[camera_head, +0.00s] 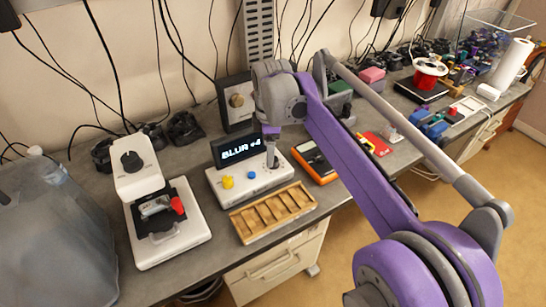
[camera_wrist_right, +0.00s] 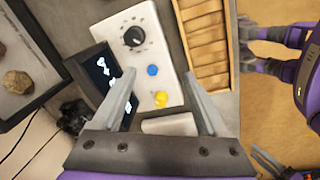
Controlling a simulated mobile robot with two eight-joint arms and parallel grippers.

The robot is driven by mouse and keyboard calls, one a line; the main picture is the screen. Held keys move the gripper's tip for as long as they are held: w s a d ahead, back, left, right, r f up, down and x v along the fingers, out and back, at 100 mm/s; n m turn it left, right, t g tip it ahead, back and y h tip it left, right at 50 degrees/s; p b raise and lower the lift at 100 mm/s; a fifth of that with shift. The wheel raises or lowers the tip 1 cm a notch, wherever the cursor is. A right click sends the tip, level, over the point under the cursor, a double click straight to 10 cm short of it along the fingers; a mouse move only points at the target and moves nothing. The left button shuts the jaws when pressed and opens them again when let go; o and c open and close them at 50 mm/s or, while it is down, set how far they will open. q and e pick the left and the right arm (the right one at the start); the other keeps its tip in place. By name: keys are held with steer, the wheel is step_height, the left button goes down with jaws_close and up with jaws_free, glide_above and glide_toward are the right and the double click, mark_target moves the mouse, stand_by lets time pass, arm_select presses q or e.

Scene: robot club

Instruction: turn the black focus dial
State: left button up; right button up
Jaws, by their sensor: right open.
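The white control box (camera_head: 225,190) stands on the bench, with a yellow knob (camera_head: 227,182) and a blue button (camera_head: 251,175). The black focus dial (camera_wrist_right: 134,36) is on its top, near the far end in the right wrist view; in the head view my right gripper hides most or all of it. The display (camera_head: 238,150) behind the box reads "BLUR +4". My right gripper (camera_head: 272,160) points down over the box. In the wrist view its fingers (camera_wrist_right: 160,76) are apart and empty, with the dial beyond the left fingertip. I cannot tell whether they touch anything.
A white microscope-like device (camera_head: 150,185) with its own black knob (camera_head: 132,161) stands left of the box. A wooden compartment tray (camera_head: 273,212) lies in front of it, and an orange-edged case (camera_head: 314,162) to its right. A speaker-like box (camera_head: 238,102) stands behind.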

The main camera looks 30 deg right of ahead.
steer(key=w+d+n+g, duration=0.1)
steer(key=w+d+n, duration=0.3)
steer(key=w+n, duration=0.15)
steer(key=shift+m, duration=0.25)
steer(key=f, duration=0.5)
steer(key=f+b, duration=0.1)
steer(key=f, duration=0.4)
steer(key=shift+d+f, duration=0.2)
steer(key=shift+f, duration=0.05)
jaws_close()
